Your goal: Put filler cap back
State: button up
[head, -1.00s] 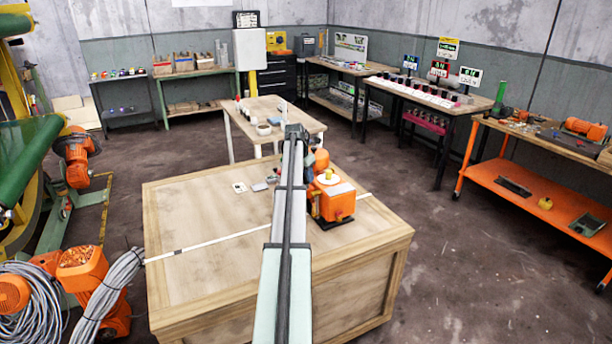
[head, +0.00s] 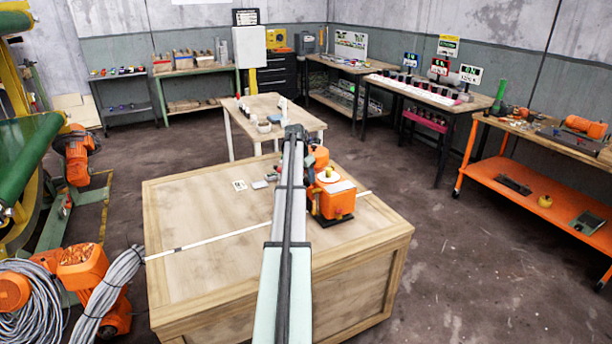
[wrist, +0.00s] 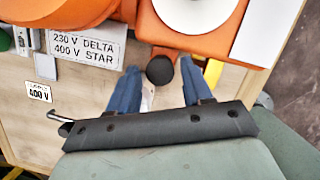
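An orange machine (head: 335,201) stands on the wooden crate in the head view, with a white disc and a yellow piece (head: 328,173) on its top. In the wrist view its orange body (wrist: 200,43) and white disc (wrist: 195,12) fill the top. A dark round knob-like piece (wrist: 160,71), possibly the filler cap, shows at the orange body's edge. My gripper (wrist: 161,66) has its blue fingers spread, one on each side of this dark piece, with visible gaps. I cannot tell how far apart they are in depth. In the head view my arm mostly hides the gripper.
The crate top (head: 200,215) is clear at left, crossed by a pale strip. A plate reading "230 V DELTA 400 V STAR" (wrist: 85,43) and a "400 V" label (wrist: 39,91) lie left of the gripper. A small table (head: 275,107) stands behind the crate.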

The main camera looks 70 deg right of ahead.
jog(key=shift+o, duration=0.6)
jog(key=shift+r, duration=0.25)
jog(key=v, duration=1.2)
jog(key=shift+r, duration=0.45)
